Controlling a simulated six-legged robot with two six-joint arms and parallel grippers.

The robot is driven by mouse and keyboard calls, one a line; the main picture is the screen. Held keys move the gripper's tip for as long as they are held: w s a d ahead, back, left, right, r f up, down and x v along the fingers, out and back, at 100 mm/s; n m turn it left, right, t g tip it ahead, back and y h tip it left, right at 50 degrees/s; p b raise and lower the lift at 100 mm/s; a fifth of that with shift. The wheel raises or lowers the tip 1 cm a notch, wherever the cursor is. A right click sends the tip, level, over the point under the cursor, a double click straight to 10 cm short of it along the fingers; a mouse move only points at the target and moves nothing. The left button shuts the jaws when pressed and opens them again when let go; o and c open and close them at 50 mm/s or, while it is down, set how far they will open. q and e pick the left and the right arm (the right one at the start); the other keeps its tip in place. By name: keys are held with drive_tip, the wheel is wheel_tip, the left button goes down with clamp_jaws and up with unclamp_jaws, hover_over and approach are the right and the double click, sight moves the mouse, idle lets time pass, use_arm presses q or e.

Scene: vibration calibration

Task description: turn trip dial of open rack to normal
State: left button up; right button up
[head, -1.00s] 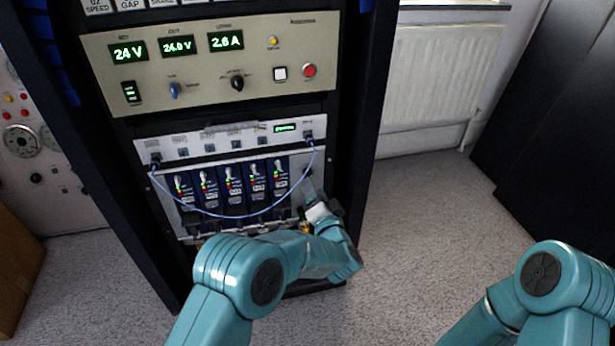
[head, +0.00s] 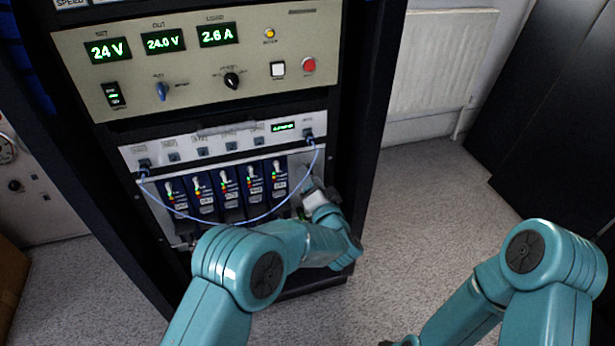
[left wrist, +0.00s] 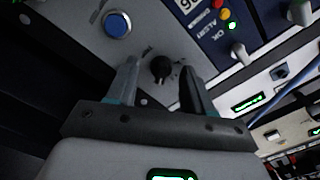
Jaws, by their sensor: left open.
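The open rack (head: 359,130) stands in the middle of the head view, its dark frame holding several panels. The left wrist view shows a small black dial (left wrist: 160,68) on a grey panel, beside a round blue button (left wrist: 117,24). My left gripper (left wrist: 158,76) is open, with one finger on each side of the dial in the picture. I cannot tell whether the fingers touch it. In the head view my left gripper (head: 312,196) is at the right of the row of modules, and the dial is hidden there. My right arm shows at lower right, its gripper out of view.
A blue cable (head: 240,219) hangs in a loop across the blue modules (head: 231,187) near my left gripper. Above is a beige supply panel (head: 195,65) with green readouts. A radiator (head: 437,62) stands behind, with clear carpet (head: 420,220) right of the rack.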

use_arm(q)
drive_tip(key=shift+r, duration=0.15)
use_arm(e)
drive_tip(key=shift+w+a, duration=0.2)
drive_tip(key=shift+w, duration=0.05)
use_arm(q)
clamp_jaws()
use_arm(e)
drive_tip(key=shift+s+d, duration=0.1)
